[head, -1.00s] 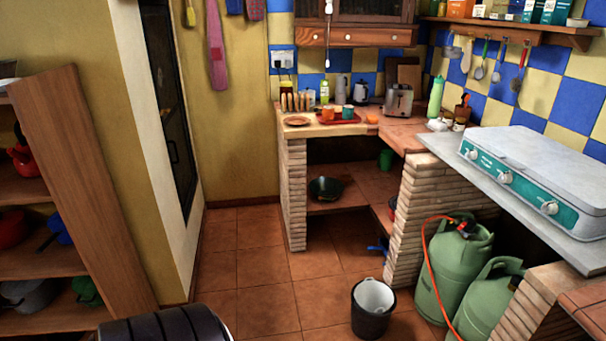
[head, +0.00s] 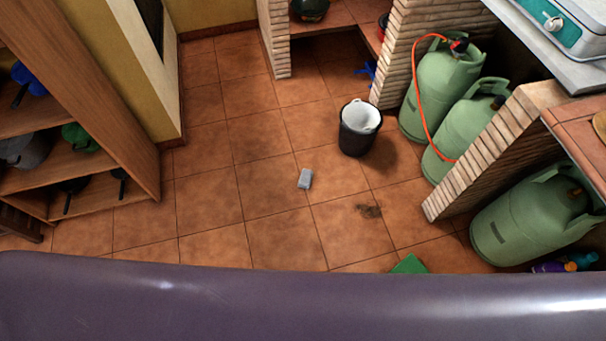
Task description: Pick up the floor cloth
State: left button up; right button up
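A small grey folded block-like item (head: 305,179), which looks like the floor cloth, lies on the tiled floor near the middle of the head view. It lies flat, apart from everything else, to the lower left of a black bucket. Neither of my grippers is in view. The floor nearest me is hidden along the bottom of the picture.
The black bucket (head: 356,141) holds a white inner piece. Green gas cylinders (head: 453,150) and brick piers (head: 482,150) stand at the right. Wooden shelves (head: 130,165) stand at the left. A green item (head: 410,264) and dark stain (head: 369,211) are on the floor. Tiles around the cloth are clear.

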aim_at(306, 177)
jog(key=k+j, duration=0.55)
jog(key=k, duration=0.25)
